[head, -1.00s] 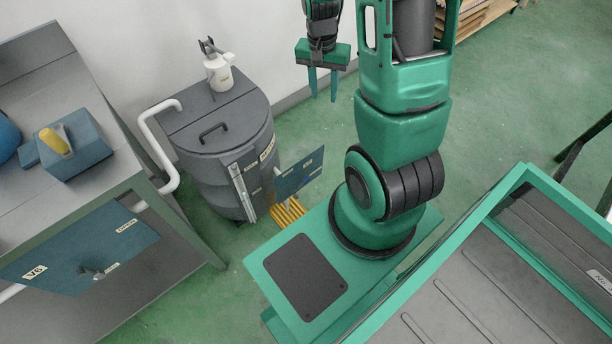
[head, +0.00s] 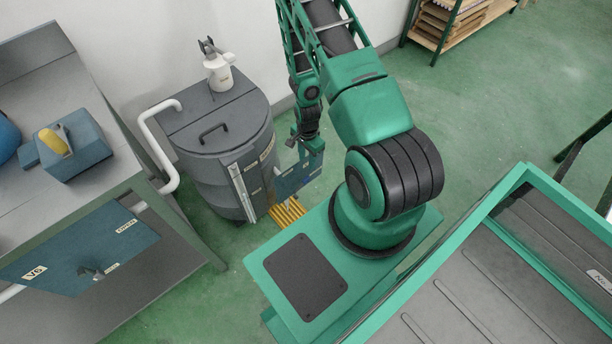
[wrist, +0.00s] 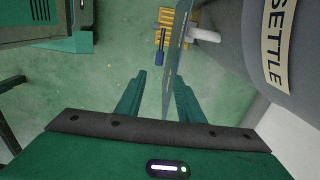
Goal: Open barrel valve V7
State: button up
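The dark grey barrel (head: 213,180) stands by the wall, with a blue plate (head: 290,184) at its lower right side. In the wrist view the plate (wrist: 174,75) shows nearly edge-on, with a small blue-tipped lever (wrist: 159,50) on its left side. I cannot read a V7 label. My gripper (head: 305,143) is at the upper edge of the plate in the head view and partly covers it. In the wrist view my gripper (wrist: 157,97) has its two fingers apart, with the plate's near end between them and the lever beyond the fingertips. Nothing is held.
A second blue plate (head: 80,250) marked V6 hangs on the bench at left. A white pipe (head: 158,150) runs beside the barrel. A white jug (head: 220,78) stands on the barrel lid. Yellow grating (head: 287,213) lies below the plate. Green floor is open at upper right.

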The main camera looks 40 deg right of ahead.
aim_at(307, 177)
notch_tip(307, 177, down, 12)
jog(key=shift+s+a+r, duration=0.1)
jog(key=shift+r, duration=0.15)
dwell(0.4)
grip_shut()
